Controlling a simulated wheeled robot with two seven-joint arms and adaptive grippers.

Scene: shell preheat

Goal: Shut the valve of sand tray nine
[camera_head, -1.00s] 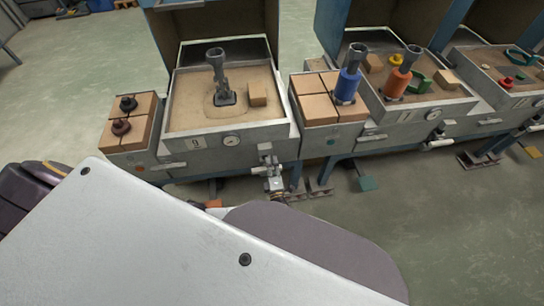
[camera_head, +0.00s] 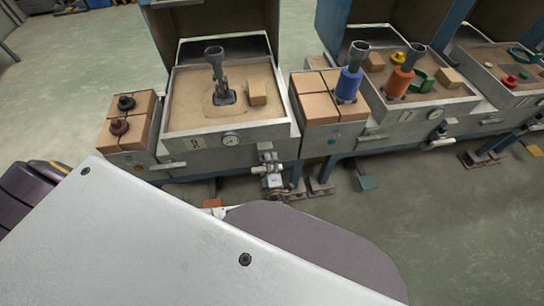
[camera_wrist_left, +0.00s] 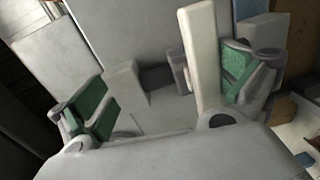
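Sand tray nine (camera_head: 218,144) stands left of centre in the head view, with its number plate and a round gauge on the front. A grey iron piece and a tan block sit in its sand. A valve with pale metal fittings (camera_head: 270,180) hangs below the tray's front right corner; its lower part is partly hidden by my own body. My left gripper (camera_wrist_left: 164,92) is open in the left wrist view, green pads wide apart. A pale upright bar (camera_wrist_left: 201,55) shows between the fingers, close to the right one; I cannot tell whether they touch. My right gripper is not in view.
Tan blocks with dark knobs (camera_head: 121,126) stand left of the tray. A block stand (camera_head: 318,110) with a blue cylinder (camera_head: 349,85) is on its right, beside another sand tray (camera_head: 405,116).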

